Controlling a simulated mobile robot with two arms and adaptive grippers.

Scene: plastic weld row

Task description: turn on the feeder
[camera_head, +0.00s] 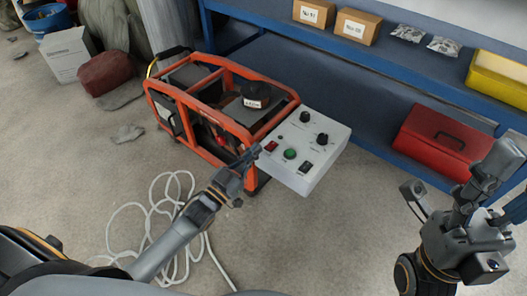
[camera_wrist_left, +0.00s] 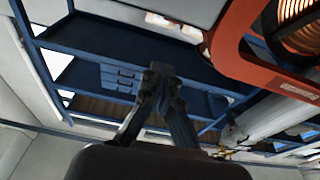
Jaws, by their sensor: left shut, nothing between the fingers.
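The feeder is an orange-framed machine (camera_head: 222,75) on the floor, with a white control box (camera_head: 318,170) at its right side. The box top has a red rocker switch (camera_head: 271,146), a green button (camera_head: 290,154), a black switch (camera_head: 305,167) and several black knobs. My left gripper (camera_head: 254,153) is shut and empty, its tips beside the left edge of the box in the picture; whether they touch it I cannot tell. In the left wrist view its fingers (camera_wrist_left: 160,75) come together, with the orange frame (camera_wrist_left: 245,60) at upper right. My right gripper (camera_head: 493,168) is at the right, its fingers unclear.
A blue shelf (camera_head: 385,40) behind holds cardboard boxes (camera_head: 357,27), silvery packets (camera_head: 408,33) and a yellow bin (camera_head: 498,82). A red toolbox (camera_head: 440,140) sits on its lower level. A white cable (camera_head: 165,200) lies coiled on the floor. Open floor lies in front of the box.

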